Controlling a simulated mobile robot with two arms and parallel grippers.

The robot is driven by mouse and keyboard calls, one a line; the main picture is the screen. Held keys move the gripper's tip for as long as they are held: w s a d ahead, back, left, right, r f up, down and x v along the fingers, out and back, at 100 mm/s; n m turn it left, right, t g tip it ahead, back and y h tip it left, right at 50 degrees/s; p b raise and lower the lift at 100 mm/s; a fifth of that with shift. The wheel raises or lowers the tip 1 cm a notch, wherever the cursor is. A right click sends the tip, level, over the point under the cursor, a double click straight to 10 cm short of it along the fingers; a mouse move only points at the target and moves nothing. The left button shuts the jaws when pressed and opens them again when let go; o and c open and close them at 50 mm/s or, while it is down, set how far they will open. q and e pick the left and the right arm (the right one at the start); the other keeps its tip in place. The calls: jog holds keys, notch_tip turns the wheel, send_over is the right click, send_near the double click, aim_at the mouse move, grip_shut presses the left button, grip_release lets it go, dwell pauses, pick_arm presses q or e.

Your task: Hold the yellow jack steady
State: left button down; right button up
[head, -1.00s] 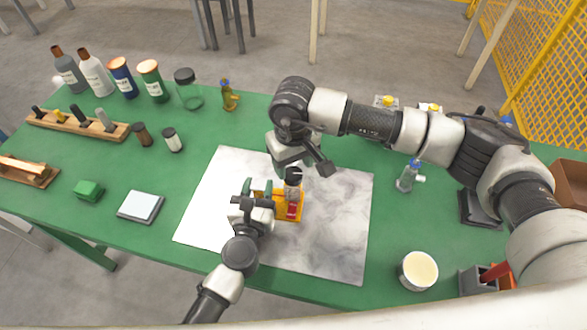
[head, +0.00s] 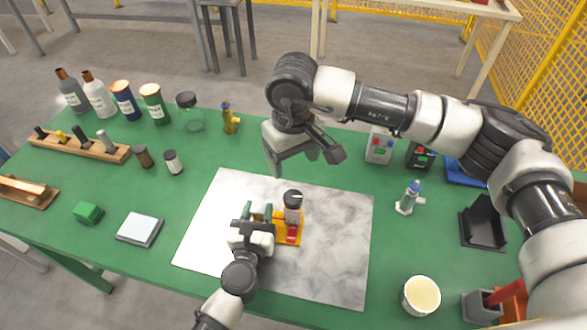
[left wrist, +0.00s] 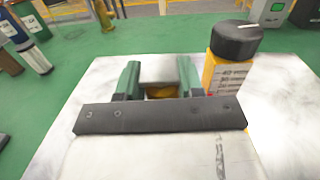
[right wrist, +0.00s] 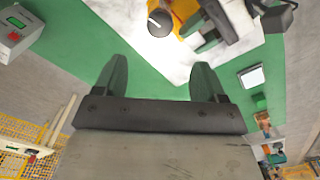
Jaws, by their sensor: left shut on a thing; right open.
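The yellow jack (head: 288,238) stands on the grey-and-white marbled sheet (head: 335,255). It has a black round knob on top and a scale on its side, clear in the left wrist view (left wrist: 226,72). My left gripper (head: 258,211) is at the jack's left side. Its green fingers (left wrist: 160,78) are shut on a part of the jack, a grey block with yellow below it. My right gripper (head: 305,160) is open and empty, above and behind the jack. In the right wrist view the jack (right wrist: 182,12) shows at the top, beyond the open fingers (right wrist: 157,80).
Bottles and jars (head: 125,100) line the back left, with a wooden rack (head: 80,147) before them. A green block (head: 88,212) and a white pad (head: 139,229) lie left. The sheet's right part is clear.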

aim_at(293, 196)
jog(key=shift+n, duration=0.6)
notch_tip(293, 196, down, 12)
jog(key=shift+w+f, duration=0.1)
jog(key=c, duration=0.9)
jog(key=shift+m, duration=0.4)
